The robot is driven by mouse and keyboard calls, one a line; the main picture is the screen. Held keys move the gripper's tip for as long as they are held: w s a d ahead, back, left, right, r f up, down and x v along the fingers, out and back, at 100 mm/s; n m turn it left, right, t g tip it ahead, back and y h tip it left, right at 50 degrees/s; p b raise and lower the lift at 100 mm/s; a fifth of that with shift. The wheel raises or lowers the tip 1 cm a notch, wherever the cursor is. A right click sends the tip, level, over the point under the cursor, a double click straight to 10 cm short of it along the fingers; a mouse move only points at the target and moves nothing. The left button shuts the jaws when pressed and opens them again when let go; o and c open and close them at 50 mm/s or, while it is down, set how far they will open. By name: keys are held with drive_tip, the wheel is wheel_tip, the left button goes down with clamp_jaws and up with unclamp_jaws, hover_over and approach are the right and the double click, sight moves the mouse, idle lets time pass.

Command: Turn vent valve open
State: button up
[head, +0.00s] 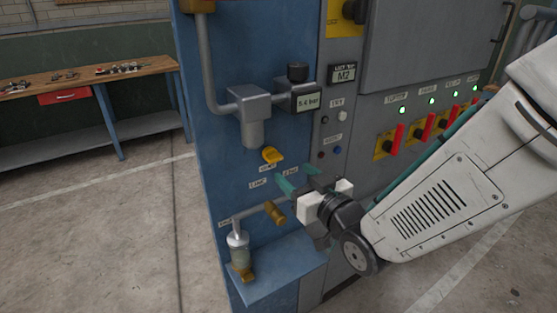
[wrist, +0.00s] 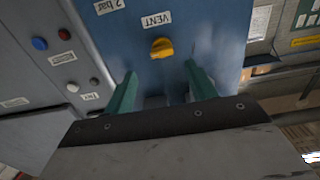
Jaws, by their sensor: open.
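The vent valve is a yellow knob (head: 272,155) on the blue panel, with a small label just below it in the head view. In the wrist view, the yellow knob (wrist: 161,48) sits beside a label reading VENT. My gripper (head: 298,178) is open, its two teal fingers apart and pointing at the panel, below and right of the knob in the head view. In the wrist view, my gripper (wrist: 161,72) has the knob just beyond its fingertips, between their lines. Nothing is between the fingers, and no contact with the knob shows.
A grey regulator (head: 250,112) and a gauge reading 5.4 bar (head: 306,101) stand above the knob. A brass-coloured valve handle (head: 275,213) on a pipe and a small jar (head: 239,252) are below. Red switches (head: 420,128) line the grey cabinet. Floor left of the panel is clear.

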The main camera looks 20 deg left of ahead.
sight(277, 159)
drive_tip(key=x, duration=0.7)
drive_tip(key=shift+w+a+r, duration=0.1)
drive_tip(key=shift+a+r, duration=0.05)
drive_tip(key=shift+a, duration=0.25)
drive_tip(key=c, duration=1)
